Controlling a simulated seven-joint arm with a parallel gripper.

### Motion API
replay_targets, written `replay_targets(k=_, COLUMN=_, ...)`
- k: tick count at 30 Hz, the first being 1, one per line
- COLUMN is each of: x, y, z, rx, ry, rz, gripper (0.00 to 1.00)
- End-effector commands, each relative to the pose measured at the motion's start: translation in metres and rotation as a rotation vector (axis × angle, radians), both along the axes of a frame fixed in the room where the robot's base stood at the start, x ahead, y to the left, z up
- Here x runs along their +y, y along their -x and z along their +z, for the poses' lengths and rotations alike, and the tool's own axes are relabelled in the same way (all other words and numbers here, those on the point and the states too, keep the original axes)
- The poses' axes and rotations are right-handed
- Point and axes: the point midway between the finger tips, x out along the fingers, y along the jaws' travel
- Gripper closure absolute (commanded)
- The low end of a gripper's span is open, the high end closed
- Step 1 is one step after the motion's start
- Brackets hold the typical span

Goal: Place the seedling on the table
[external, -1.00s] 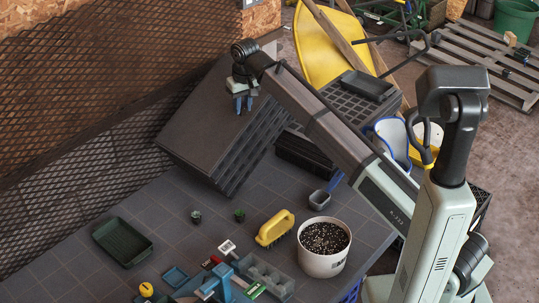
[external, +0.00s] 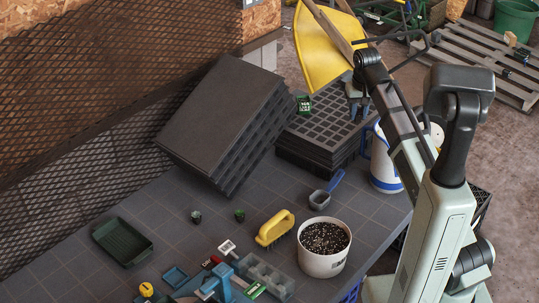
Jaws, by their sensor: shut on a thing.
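My gripper (external: 358,110) is at the upper right, in front of or above the black cell tray stack (external: 320,128). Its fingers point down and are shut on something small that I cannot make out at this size. Two small dark pots with a bit of green, which look like seedlings, stand on the dark tiled table (external: 290,185): a left one (external: 196,217) and a right one (external: 240,215). My gripper is well up and to the right of both pots.
A big tilted black tray stack (external: 215,120) stands at the back. A soil bucket (external: 325,246), yellow brush (external: 273,229), scoop (external: 321,198), green tray (external: 122,242) and blue-and-white container (external: 384,172) are around.

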Motion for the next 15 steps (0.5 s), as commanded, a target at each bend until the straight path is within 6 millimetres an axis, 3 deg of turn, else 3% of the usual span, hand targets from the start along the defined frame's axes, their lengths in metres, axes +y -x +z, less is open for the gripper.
replay_targets(k=4, x=-0.026, y=0.014, z=-0.006, rx=0.000, ry=0.000, rz=-0.038, gripper=1.00)
replay_targets(k=15, x=-0.022, y=0.012, z=-0.071, rx=0.003, ry=0.001, rz=-0.032, gripper=1.00)
